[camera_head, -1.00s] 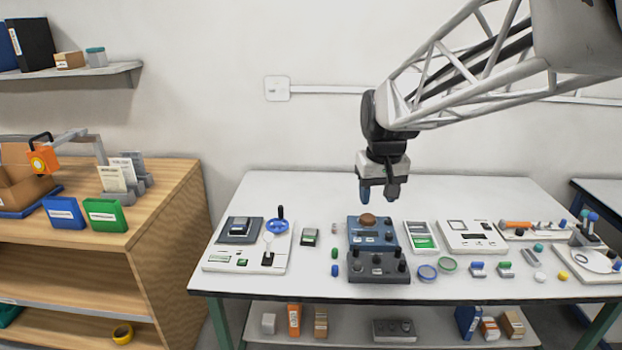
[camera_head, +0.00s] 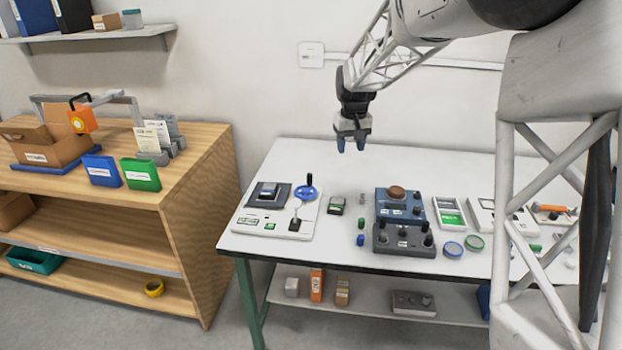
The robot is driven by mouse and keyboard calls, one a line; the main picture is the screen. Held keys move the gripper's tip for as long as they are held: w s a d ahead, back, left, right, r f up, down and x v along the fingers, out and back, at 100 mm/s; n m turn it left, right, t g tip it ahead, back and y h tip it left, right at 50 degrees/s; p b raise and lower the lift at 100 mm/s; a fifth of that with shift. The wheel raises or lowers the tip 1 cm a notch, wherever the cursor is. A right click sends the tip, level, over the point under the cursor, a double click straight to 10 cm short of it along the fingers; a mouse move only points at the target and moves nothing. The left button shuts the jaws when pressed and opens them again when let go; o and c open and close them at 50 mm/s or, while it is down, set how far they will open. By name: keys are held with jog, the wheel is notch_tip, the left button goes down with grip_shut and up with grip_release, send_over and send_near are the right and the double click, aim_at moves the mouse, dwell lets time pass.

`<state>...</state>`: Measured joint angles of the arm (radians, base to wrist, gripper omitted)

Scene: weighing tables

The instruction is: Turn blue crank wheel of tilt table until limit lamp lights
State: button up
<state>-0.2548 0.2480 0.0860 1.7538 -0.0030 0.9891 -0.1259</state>
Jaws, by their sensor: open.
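The blue crank wheel (camera_head: 306,193) with a dark upright handle sits at the back right of a white base plate (camera_head: 270,228) on the white table. The tilt table (camera_head: 268,195), a dark grey tilted platform, is on the same plate to the left of the wheel. A round pale disc on a stem with a dark foot (camera_head: 294,224) stands in front of the wheel. A small green label or part (camera_head: 270,226) is at the plate's front; I cannot tell which part is the limit lamp. My gripper (camera_head: 351,147) is open and empty, above the table, behind and right of the wheel.
Right of the plate stand a small dark green-fronted box (camera_head: 337,205), small cylinders (camera_head: 361,225) and blue and dark grey knobbed units (camera_head: 402,238). A wooden shelf (camera_head: 190,200) is at left. My arm covers the table's right part. The table's back strip is clear.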

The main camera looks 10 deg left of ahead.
jog(key=w+a+f, duration=0.7)
jog(key=w, duration=0.1)
jog(key=n, duration=0.2)
send_over(310, 174)
jog(key=shift+g, duration=0.4)
notch_tip(310, 174, down, 8)
jog(key=shift+a+r, duration=0.1)
jog(key=shift+r, duration=0.15)
jog(key=shift+f, duration=0.1)
jog(key=shift+f, duration=3.8)
grip_shut()
